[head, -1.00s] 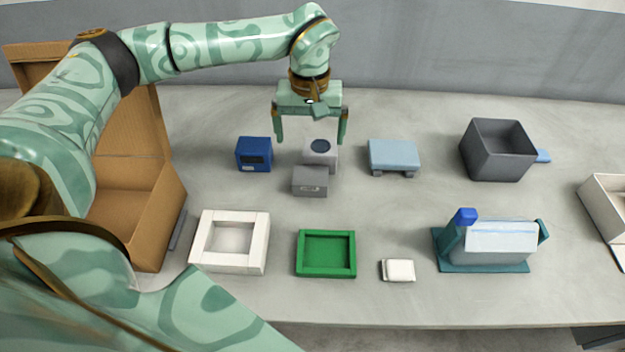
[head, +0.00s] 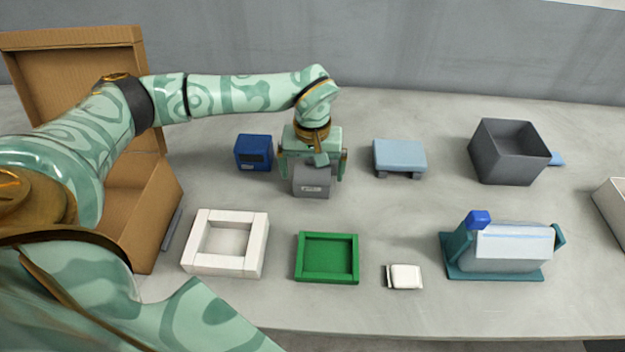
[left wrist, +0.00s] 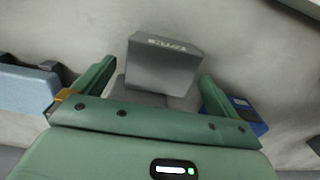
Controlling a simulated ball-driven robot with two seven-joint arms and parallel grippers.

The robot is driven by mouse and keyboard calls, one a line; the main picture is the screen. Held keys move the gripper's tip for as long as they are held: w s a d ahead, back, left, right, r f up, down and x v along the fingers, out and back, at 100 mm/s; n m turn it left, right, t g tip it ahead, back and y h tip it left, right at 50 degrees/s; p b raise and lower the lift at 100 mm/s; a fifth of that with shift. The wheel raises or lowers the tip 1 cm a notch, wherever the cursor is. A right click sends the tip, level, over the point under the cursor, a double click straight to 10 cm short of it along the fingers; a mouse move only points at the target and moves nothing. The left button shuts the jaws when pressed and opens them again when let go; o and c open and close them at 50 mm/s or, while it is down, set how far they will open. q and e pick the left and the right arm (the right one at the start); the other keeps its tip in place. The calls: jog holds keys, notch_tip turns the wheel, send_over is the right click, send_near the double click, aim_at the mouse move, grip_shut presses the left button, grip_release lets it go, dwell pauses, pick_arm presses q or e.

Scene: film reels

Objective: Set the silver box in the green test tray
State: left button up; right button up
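A silver-grey box (head: 312,182) with a small label on its front stands near the table's middle; it shows in the left wrist view (left wrist: 165,68). A lighter grey block (left wrist: 146,97) is close behind it, between my finger lines in the left wrist view and mostly hidden in the head view. My left gripper (head: 313,166) points down just behind the labelled box. Its fingers are spread wide, with no clear contact. The green test tray (head: 327,279) is empty, in front of the boxes near the table's front edge. My right gripper is not in view.
A blue box (head: 253,152) stands left of the gripper and a light blue platform (head: 399,156) right. A white frame tray (head: 252,259) is left of the green tray; a small white pad (head: 405,276) is right. An open cardboard box (head: 150,225) is far left.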

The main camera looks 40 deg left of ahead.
pick_arm(q)
jog(key=c, duration=1.1)
jog(key=shift+r, duration=0.15)
